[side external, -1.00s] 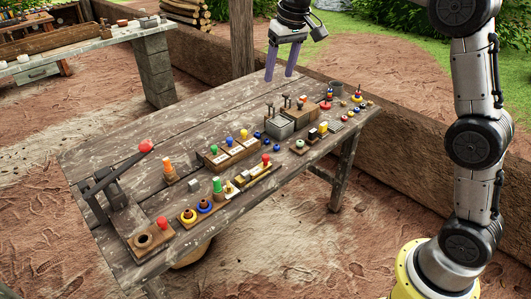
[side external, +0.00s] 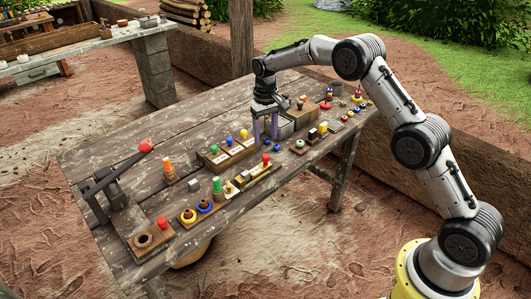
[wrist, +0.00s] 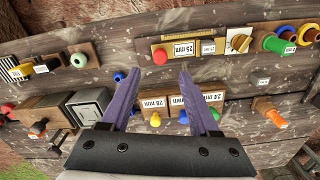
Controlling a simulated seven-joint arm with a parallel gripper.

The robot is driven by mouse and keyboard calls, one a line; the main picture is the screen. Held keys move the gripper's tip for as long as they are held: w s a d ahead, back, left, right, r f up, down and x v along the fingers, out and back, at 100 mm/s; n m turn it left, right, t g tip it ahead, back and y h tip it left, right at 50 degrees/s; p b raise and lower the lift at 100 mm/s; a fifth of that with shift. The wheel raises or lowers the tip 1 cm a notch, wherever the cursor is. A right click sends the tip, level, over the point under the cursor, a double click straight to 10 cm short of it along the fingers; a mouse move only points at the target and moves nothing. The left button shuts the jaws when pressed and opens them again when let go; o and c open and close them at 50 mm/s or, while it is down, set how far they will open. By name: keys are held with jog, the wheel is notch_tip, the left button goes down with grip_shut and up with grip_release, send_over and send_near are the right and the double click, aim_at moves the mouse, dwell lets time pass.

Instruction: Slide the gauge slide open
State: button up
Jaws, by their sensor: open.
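The gauge slide (side external: 248,180) is a narrow wooden base with a brass-coloured bar near the table's front edge. Its red knob (side external: 266,158) stands at the right end. In the wrist view the gauge slide (wrist: 208,35) lies at the top centre, with small "25 mm" labels and the red knob (wrist: 160,56) at its left end. My gripper (side external: 266,142) points down over the table, behind the red knob in the side view. In the wrist view my gripper (wrist: 160,75) has its fingers apart and empty, with the knob just beyond the gap between the tips.
A labelled block with yellow, blue and green knobs (side external: 228,149) stands behind the gauge slide. A grey metal box (side external: 285,127) is close beside my gripper. A ring-peg board (side external: 205,208) stands to the left. The table's back left is clear.

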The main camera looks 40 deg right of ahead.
aim_at(266, 155)
notch_tip(266, 155, down, 8)
jog(key=shift+r, duration=0.25)
grip_shut()
dwell(0.3)
jog(key=shift+d, duration=0.1)
dwell(1.1)
